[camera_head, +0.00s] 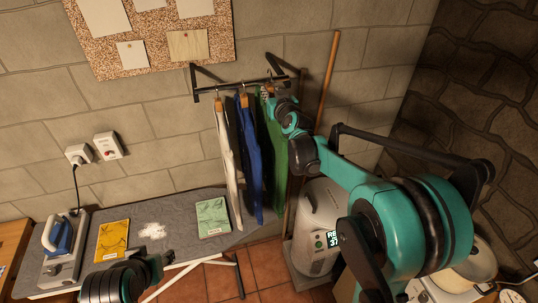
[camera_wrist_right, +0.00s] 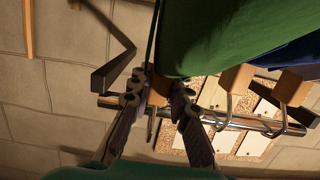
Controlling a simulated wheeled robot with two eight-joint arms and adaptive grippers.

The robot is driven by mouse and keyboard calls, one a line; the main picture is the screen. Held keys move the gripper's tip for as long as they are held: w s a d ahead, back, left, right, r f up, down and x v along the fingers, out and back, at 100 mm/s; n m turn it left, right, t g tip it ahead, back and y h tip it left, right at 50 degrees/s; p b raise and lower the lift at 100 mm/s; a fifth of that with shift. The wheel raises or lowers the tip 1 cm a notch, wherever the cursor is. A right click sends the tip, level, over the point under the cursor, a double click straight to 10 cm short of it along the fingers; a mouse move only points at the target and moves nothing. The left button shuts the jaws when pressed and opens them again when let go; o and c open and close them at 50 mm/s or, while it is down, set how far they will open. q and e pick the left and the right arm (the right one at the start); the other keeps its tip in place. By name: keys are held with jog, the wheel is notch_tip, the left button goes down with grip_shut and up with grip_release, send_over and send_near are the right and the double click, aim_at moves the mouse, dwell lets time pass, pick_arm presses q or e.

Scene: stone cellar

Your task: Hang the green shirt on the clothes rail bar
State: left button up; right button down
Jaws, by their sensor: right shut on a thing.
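The green shirt (camera_head: 274,160) hangs down at the right end of the row of clothes, close to the wall rail. It also fills the top of the right wrist view (camera_wrist_right: 225,35). My right gripper (camera_wrist_right: 158,92) is shut on the wooden hanger of the green shirt, right by the metal clothes rail bar (camera_wrist_right: 245,122). The bar also shows in the head view (camera_head: 228,87). The held hanger's hook is mostly hidden by the fingers, so I cannot tell whether it rests on the bar. My left gripper (camera_head: 155,264) is low over the table's front; its jaws are unclear.
A white shirt (camera_head: 226,150) and a blue shirt (camera_head: 250,150) hang left of the green one, with a dark garment between. A broom handle (camera_head: 328,80) leans right of the rail. A grey heater-like cylinder (camera_head: 318,215) stands below. An iron (camera_head: 60,235) sits on the grey board.

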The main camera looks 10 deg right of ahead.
jog(key=shift+s, duration=0.15)
dwell(0.4)
jog(key=shift+s, duration=1.15)
jog(key=shift+s+r, duration=0.1)
jog(key=shift+s, duration=0.8)
jog(key=shift+s+d, duration=0.1)
jog(key=shift+s, duration=0.9)
jog(key=s, duration=0.5)
jog(key=shift+r+p, duration=0.1)
jog(key=shift+p, duration=0.25)
jog(key=s+p, duration=0.2)
jog(key=s, duration=0.7)
jog(key=shift+d, duration=0.2)
